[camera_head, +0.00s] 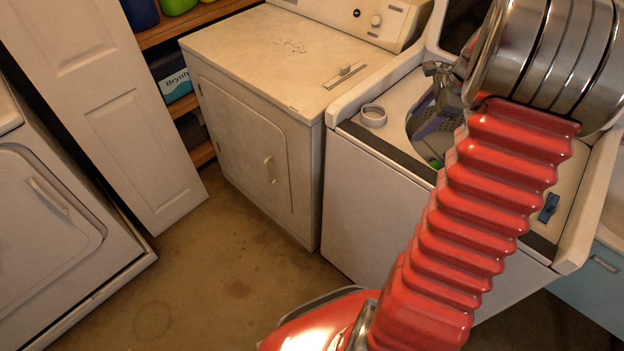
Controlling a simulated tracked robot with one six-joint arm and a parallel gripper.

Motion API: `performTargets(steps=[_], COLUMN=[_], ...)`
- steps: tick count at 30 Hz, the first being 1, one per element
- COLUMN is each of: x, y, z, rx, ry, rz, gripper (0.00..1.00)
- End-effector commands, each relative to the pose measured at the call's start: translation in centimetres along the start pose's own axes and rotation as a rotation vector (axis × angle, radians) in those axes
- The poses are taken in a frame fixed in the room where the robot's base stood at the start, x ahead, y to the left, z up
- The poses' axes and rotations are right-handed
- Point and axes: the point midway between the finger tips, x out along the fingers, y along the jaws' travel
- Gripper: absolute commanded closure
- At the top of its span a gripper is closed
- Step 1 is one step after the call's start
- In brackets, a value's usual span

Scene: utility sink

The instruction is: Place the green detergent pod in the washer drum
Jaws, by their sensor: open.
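The top-loading washer (385,195) stands at centre right with its lid up. Its round drum opening (417,125) shows a grey inside and a purple part (430,127). A small green patch (436,162) shows low in the opening, beside my red arm; it may be the green detergent pod, but it is too small and too covered to tell. My gripper (440,84) is over the drum opening, above the green patch in the picture. It is open, and I see nothing held in it. My arm hides much of the opening and the washer's right side.
A white ring-shaped cap (373,116) sits on the washer's left top corner. A small blue object (549,208) lies at its front right. A white dryer (250,130) adjoins on the left. Shelves (185,103) stand behind a folding door (105,100). The floor (225,265) ahead is clear.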

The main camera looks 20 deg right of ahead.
Motion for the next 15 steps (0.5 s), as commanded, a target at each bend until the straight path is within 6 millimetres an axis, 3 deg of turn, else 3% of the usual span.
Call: performTargets(steps=[1,3,15], x=[-0.8,-1.6,-5.7], y=[0.4,1.1,7.0], z=[2.1,4.5,16.2], rx=[-0.072,-0.168,-0.715], ry=[0.007,0.016,0.066], rz=[-0.001,-0.001,-0.006], gripper=[0.44,0.44,0.44])
